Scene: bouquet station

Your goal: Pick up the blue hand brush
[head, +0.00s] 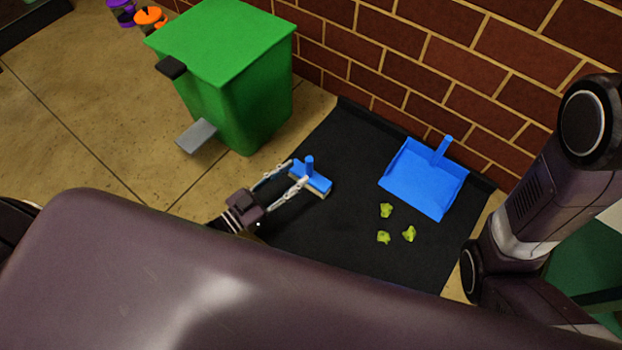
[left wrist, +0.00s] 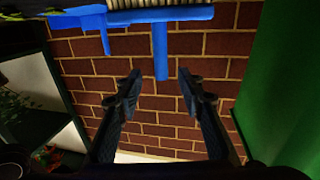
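The blue hand brush (head: 318,181) stands on the black mat with its bristles down and its short handle pointing up. My left gripper (head: 296,173) is open and empty close by, with its fingers spread toward the handle. In the left wrist view the brush's handle (left wrist: 160,52) shows ahead of the gripper (left wrist: 159,79), its end lined up between the two fingertips. I see no contact between handle and fingers. My right arm shows at the right of the head view, but its gripper is out of view.
A blue dustpan (head: 423,182) and three yellow-green scraps (head: 386,210) lie on the black mat (head: 340,235). A green bin (head: 240,90) with a grey pedal stands left of the mat. A brick wall (head: 480,75) closes off the back.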

